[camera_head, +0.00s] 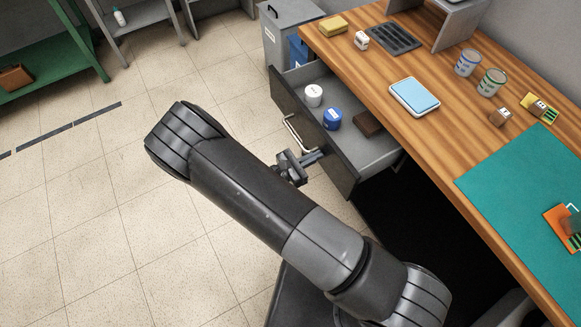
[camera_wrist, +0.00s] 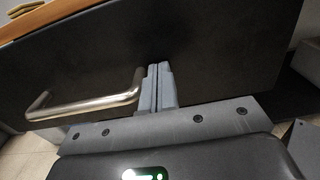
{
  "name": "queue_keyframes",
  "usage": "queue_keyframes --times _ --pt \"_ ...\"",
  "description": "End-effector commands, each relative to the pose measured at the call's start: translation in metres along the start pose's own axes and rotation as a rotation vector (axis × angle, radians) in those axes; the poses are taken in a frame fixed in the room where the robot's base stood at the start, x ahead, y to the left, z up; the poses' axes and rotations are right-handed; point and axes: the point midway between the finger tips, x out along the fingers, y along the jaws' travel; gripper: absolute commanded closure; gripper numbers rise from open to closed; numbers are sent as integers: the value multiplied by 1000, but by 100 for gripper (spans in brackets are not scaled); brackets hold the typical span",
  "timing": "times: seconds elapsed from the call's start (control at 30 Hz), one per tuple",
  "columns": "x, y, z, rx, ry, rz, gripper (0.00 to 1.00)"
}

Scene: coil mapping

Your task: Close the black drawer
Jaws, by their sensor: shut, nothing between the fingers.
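The black drawer (camera_head: 343,172) is pulled out from under the wooden desk, with its inside in view. It holds a white container (camera_head: 314,95), a blue container (camera_head: 333,119) and a dark brown block (camera_head: 367,123). Its metal handle (camera_head: 297,134) is on the black front. My gripper (camera_head: 318,156) is at the drawer front, just right of the handle. In the wrist view my gripper (camera_wrist: 157,84) is shut and empty, its fingertips at the black front (camera_wrist: 215,50) beside the right end of the handle (camera_wrist: 85,108). I cannot tell whether they touch the front.
The wooden desk (camera_head: 420,125) above carries a blue-topped scale (camera_head: 415,96), cans, a black tray (camera_head: 393,38) and a teal mat (camera_head: 520,195). A grey bin (camera_head: 283,35) stands beyond the drawer. The tiled floor (camera_head: 90,210) at left is clear.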

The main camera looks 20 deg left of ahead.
Motion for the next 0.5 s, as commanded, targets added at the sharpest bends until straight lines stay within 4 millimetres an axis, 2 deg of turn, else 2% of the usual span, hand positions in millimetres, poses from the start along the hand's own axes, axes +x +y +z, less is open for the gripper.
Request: queue_keyframes --times 0.03,0.2,0.5 --pt "16 -1 0 -1 -2 -5 100" --pt "64 -2 0 -1 -3 -6 100" --pt "137 -1 0 -1 -2 -4 100"
